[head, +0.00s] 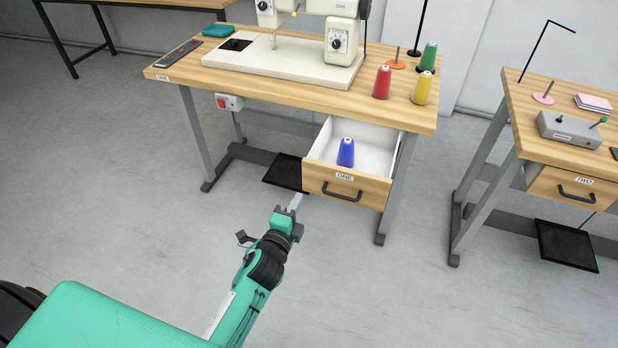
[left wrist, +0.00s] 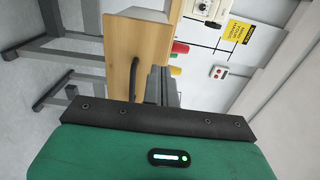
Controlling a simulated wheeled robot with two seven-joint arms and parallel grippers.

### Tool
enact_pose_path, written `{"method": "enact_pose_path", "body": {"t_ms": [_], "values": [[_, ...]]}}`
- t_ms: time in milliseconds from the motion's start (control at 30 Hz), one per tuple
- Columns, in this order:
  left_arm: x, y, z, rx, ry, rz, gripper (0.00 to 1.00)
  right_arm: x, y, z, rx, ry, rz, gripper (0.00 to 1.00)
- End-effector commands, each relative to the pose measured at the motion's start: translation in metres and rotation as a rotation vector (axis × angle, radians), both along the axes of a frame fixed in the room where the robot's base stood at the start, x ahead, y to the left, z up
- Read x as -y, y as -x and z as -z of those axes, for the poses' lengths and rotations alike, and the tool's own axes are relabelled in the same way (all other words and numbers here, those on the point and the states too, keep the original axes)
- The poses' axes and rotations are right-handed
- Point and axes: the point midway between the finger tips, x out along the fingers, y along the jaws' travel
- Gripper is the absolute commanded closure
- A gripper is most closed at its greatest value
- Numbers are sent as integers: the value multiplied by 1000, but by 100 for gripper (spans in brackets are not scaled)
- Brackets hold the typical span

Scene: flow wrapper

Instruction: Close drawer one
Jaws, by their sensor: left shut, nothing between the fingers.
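Drawer one (head: 345,187) stands open under the sewing table, with a wooden front, a dark handle (head: 342,191) and a label reading ONE. A blue thread cone (head: 346,153) stands inside it. My left gripper (head: 296,201) is shut and empty, just in front of and below the left end of the drawer front. Whether it touches the front I cannot tell. In the left wrist view the drawer front (left wrist: 122,60) appears turned sideways, with its handle (left wrist: 136,75) beside my gripper's fingers (left wrist: 165,88). My right gripper is not in view.
The sewing table (head: 420,118) carries a sewing machine (head: 300,60) and red (head: 382,82), yellow (head: 422,88) and green (head: 428,57) cones. A black pedal (head: 284,172) sits beneath. A second table (head: 520,110) with a shut drawer (head: 575,188) stands right. The floor in front is clear.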

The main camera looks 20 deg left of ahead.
Motion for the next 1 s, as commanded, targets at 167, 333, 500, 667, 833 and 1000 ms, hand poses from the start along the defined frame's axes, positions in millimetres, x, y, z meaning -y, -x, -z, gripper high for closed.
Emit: {"method": "enact_pose_path", "body": {"t_ms": [167,333,500,667,833,1000], "values": [[1,-33,0,1,1,1,100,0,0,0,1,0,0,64],[2,-62,0,1,1,1,100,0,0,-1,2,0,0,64],[3,-85,0,0,2,0,100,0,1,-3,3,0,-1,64],[3,-96,0,-1,2,0,100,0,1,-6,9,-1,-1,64],[4,-100,0,-1,2,0,100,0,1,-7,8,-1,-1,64],[4,-99,0,-1,2,0,100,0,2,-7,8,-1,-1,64]]}}
